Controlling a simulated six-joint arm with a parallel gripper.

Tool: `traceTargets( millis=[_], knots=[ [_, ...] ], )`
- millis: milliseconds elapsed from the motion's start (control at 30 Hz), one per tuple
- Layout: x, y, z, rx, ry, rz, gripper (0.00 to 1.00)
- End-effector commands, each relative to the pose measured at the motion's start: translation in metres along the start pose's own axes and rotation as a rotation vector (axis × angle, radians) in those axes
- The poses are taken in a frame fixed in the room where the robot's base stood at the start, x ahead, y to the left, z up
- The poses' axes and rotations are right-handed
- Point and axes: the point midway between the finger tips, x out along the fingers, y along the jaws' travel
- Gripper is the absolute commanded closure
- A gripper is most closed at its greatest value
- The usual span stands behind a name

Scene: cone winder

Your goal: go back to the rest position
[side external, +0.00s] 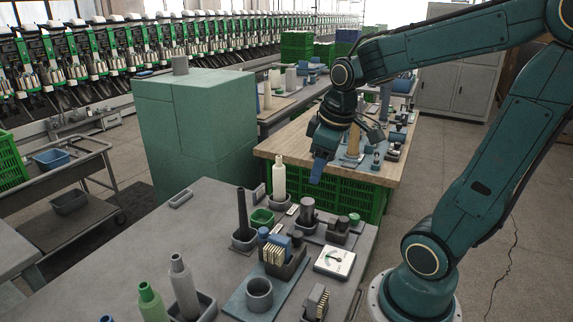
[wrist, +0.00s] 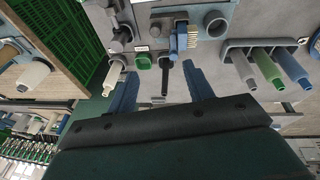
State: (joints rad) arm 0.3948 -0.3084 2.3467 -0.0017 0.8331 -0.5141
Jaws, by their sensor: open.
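My gripper (side external: 319,168) hangs from my dark teal arm above the gap between the grey table and the wooden bench, with its blue fingers pointing down. In the wrist view its two blue fingers (wrist: 160,88) are spread apart, with nothing held between them. Behind them, in that view, a black rod (wrist: 164,78) and a small green cup (wrist: 143,62) show on the table, clear of the fingers. No marker of a rest position shows.
A green cabinet (side external: 195,130) stands left. A wooden bench (side external: 290,147) with green crates stands behind.

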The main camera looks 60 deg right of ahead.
Motion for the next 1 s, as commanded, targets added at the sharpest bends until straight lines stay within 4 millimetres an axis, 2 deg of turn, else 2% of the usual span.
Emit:
traceTargets(
  millis=[100, 300, 500, 700, 1000],
  knots=[
    [-0.017, -0.026, 0.003, 0.019, 0.057, 0.000, 0.48],
    [-0.039, -0.063, 0.015, 0.069, 0.145, -0.021, 0.48],
    [-0.053, -0.089, 0.030, 0.115, 0.214, -0.059, 0.48],
    [-0.058, -0.100, 0.039, 0.141, 0.245, -0.083, 0.48],
    [-0.059, -0.102, 0.040, 0.146, 0.247, -0.086, 0.48]
  ],
)
